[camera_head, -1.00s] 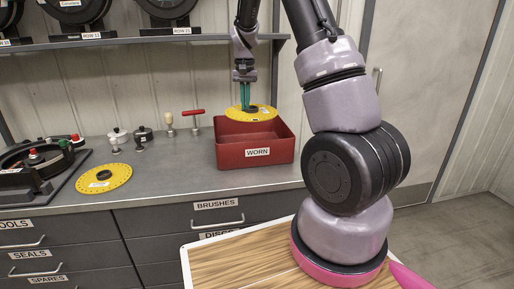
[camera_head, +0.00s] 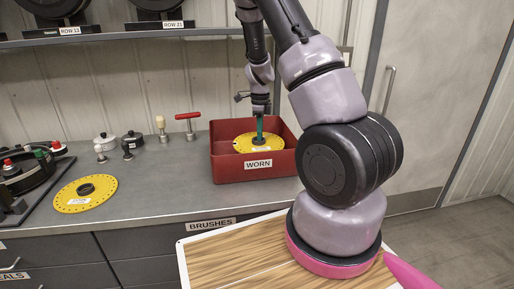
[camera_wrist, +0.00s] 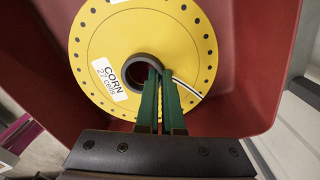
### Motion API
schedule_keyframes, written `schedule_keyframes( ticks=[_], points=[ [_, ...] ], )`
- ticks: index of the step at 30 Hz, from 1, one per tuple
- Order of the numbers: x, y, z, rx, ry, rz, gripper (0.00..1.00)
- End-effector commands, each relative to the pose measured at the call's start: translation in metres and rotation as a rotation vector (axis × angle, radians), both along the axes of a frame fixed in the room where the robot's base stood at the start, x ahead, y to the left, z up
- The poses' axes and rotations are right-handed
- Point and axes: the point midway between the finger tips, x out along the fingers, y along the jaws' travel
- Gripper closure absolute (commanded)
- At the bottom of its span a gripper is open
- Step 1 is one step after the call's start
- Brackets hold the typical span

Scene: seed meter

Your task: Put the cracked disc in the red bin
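The red bin (camera_head: 226,172), labelled WORN, stands on the grey counter; its red wall also surrounds the disc in the wrist view (camera_wrist: 243,70). A yellow disc (camera_head: 243,145) with a dark raised hub ring is inside the bin, below its rim. In the wrist view the disc (camera_wrist: 110,45) carries a CORN label, and a dark-and-white line like a crack runs from the hub toward the edge. My gripper (camera_wrist: 160,75) has its green fingers closed on the near wall of the hub ring. In the head view my gripper (camera_head: 260,138) reaches down into the bin.
A second yellow disc (camera_head: 72,198) lies flat on the counter at left, beside a dark round machine (camera_head: 30,170). Small pots, knobs and a red T-handle (camera_head: 188,116) stand left of the bin. A shelf (camera_head: 120,37) runs above.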

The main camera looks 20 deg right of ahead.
Motion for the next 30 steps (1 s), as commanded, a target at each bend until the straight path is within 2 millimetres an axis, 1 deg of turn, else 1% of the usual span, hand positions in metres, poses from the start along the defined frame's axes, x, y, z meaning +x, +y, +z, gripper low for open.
schedule_keyframes(
  ticks=[1,7,13,24,25,26,27,30],
  points=[
    [0.0,0.0,-0.007,0.0,0.001,-0.001,1.0],
    [0.0,0.0,-0.022,0.0,0.001,0.002,1.0],
    [0.0,0.0,-0.049,0.001,0.001,0.001,1.0],
    [0.0,0.0,-0.054,0.0,0.0,0.003,1.0],
    [0.0,0.0,-0.054,0.0,0.0,0.003,0.84],
    [0.0,0.0,-0.054,0.0,0.0,0.003,0.73],
    [0.0,0.0,-0.054,0.0,0.0,0.003,0.66],
    [0.0,0.0,-0.054,0.0,0.0,0.003,0.66]
  ],
)
